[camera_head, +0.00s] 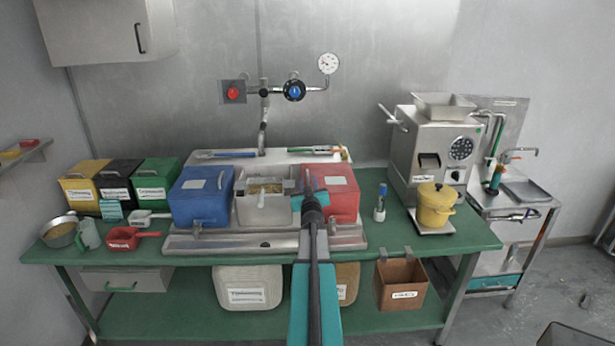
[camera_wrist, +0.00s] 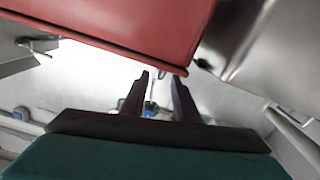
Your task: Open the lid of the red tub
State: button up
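The red tub (camera_head: 343,200) stands on the bench right of centre, with its lid (camera_head: 340,182) down and a white label on top. In the wrist view the red tub (camera_wrist: 130,22) fills the upper left, with its lower edge close beyond my fingertips. My gripper (camera_head: 308,182) is at the tub's left side in the head view, and my arm hides part of the tub's front. In the wrist view my gripper (camera_wrist: 161,78) has its two dark fingers apart with nothing between them. I cannot tell if a finger touches the tub.
A steel bin (camera_head: 262,208) of beans sits left of my gripper, with a blue tub (camera_head: 200,200) beyond it. A grinder (camera_head: 433,150), a yellow pot (camera_head: 434,205) and a small bottle (camera_head: 380,205) stand to the right. The green bench (camera_head: 400,243) is clear at front right.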

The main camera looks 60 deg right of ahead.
aim_at(308, 175)
jog(key=shift+p+x, duration=0.55)
jog(key=shift+x, duration=1.9)
jog(key=shift+c, duration=0.4)
grip_shut()
